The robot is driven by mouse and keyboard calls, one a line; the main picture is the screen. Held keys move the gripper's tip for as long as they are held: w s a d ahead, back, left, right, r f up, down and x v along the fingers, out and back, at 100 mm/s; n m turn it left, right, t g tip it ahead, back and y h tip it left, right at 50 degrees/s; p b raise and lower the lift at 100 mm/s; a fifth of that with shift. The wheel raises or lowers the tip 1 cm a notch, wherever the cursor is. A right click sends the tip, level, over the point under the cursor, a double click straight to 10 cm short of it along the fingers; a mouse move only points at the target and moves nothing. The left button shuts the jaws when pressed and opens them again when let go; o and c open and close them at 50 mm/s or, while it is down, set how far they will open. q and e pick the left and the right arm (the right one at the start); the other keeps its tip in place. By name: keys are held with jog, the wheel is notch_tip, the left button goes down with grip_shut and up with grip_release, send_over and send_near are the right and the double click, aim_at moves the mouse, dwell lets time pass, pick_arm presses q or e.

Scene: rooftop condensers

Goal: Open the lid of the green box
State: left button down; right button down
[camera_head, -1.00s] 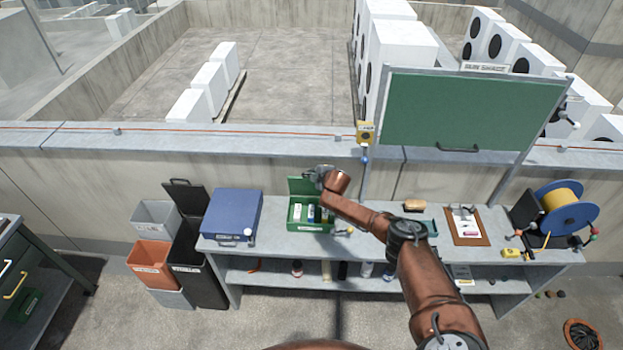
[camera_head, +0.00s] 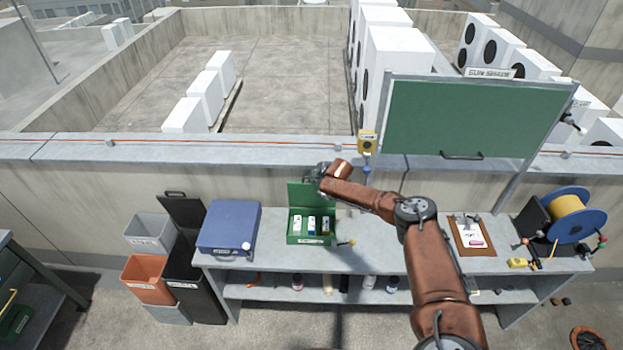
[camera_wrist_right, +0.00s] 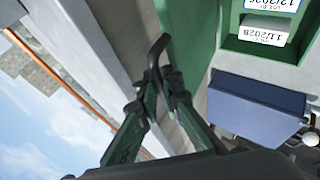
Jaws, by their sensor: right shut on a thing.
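The green box (camera_head: 312,239) stands on the grey workbench, with several labelled items inside. Its green lid (camera_head: 296,196) stands up at the back edge, open. In the right wrist view the lid (camera_wrist_right: 187,32) shows beside the box's compartment (camera_wrist_right: 247,47). My right gripper (camera_head: 318,172) is at the top of the lid. In the wrist view its fingers (camera_wrist_right: 157,88) are shut on the lid's dark bent handle (camera_wrist_right: 156,52). My right arm hides part of the lid's upper right. My left gripper is not in view.
A blue case (camera_head: 229,226) lies left of the box. A clipboard (camera_head: 472,236) and a cable reel (camera_head: 568,214) are to the right. A green board (camera_head: 460,115) stands over the bench. Bins stand at the left.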

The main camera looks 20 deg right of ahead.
jog(key=shift+a, duration=0.2)
jog(key=c, duration=2.1)
grip_release()
jog(key=shift+d, duration=0.1)
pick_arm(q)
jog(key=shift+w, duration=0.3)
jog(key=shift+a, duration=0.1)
pick_arm(e)
jog(key=shift+s+d, duration=0.1)
jog(key=shift+s, duration=0.05)
jog(key=v, duration=1.1)
jog(key=shift+s+r, duration=0.2)
jog(key=shift+r, duration=0.1)
